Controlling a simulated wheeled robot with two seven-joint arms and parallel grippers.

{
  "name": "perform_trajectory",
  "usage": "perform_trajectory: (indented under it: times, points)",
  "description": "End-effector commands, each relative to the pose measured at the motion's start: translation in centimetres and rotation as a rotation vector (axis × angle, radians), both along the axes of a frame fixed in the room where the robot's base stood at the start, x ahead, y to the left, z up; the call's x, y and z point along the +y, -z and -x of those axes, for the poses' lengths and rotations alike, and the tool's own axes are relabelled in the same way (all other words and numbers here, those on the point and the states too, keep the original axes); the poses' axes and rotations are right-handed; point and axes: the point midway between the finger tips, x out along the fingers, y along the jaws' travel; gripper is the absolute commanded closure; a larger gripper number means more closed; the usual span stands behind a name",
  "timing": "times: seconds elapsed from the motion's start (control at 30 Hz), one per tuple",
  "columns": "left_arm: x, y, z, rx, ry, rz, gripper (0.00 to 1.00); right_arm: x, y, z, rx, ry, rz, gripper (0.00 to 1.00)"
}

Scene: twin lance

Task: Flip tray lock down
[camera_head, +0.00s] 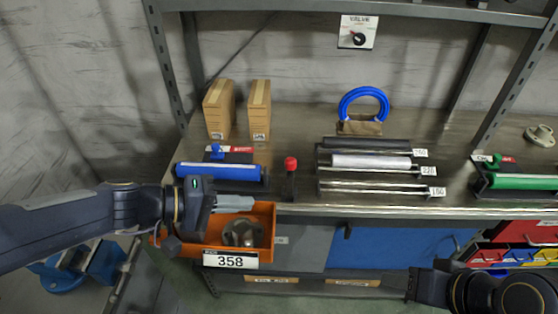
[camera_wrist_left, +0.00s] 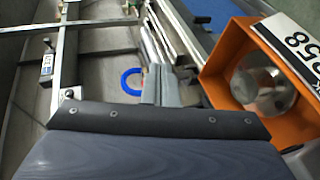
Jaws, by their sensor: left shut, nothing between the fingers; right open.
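A small upright black lever with a red cap (camera_head: 291,165) stands at the shelf's front edge, between the tray with the blue cylinder (camera_head: 218,172) and the rack of metal rods (camera_head: 372,161). It looks like the tray lock, though nothing labels it. My left gripper (camera_head: 250,202) is shut and empty, over the orange bin (camera_head: 212,256), to the left of and below the lever and apart from it. Its shut fingers (camera_wrist_left: 160,82) also show in the left wrist view, where I cannot make out the lever. My right gripper (camera_head: 413,286) is open at the bottom right, below the shelf.
Two cardboard boxes (camera_head: 218,110) and a blue ring (camera_head: 363,91) stand at the back. A tray with a green cylinder (camera_head: 522,182) is at right. Colored bins (camera_head: 520,257) sit below it. Metal uprights flank the shelf.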

Motion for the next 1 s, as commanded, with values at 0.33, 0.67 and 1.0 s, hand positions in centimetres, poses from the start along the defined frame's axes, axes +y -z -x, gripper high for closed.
perform_trajectory:
  times: [0.33,0.67,1.0]
  points:
    - [1.0,2.0,-9.2,0.024,-0.239,0.293,1.0,0.0,0.3,0.0,0.0,0.0,0.0,0.52]
    - [1.3,2.3,-10.1,0.023,-0.271,0.317,1.0,0.0,0.3,0.0,0.0,0.0,0.0,0.52]
    - [-0.7,2.4,-11.2,0.027,-0.264,0.317,1.0,0.0,-0.2,0.0,0.0,0.0,0.0,0.52]
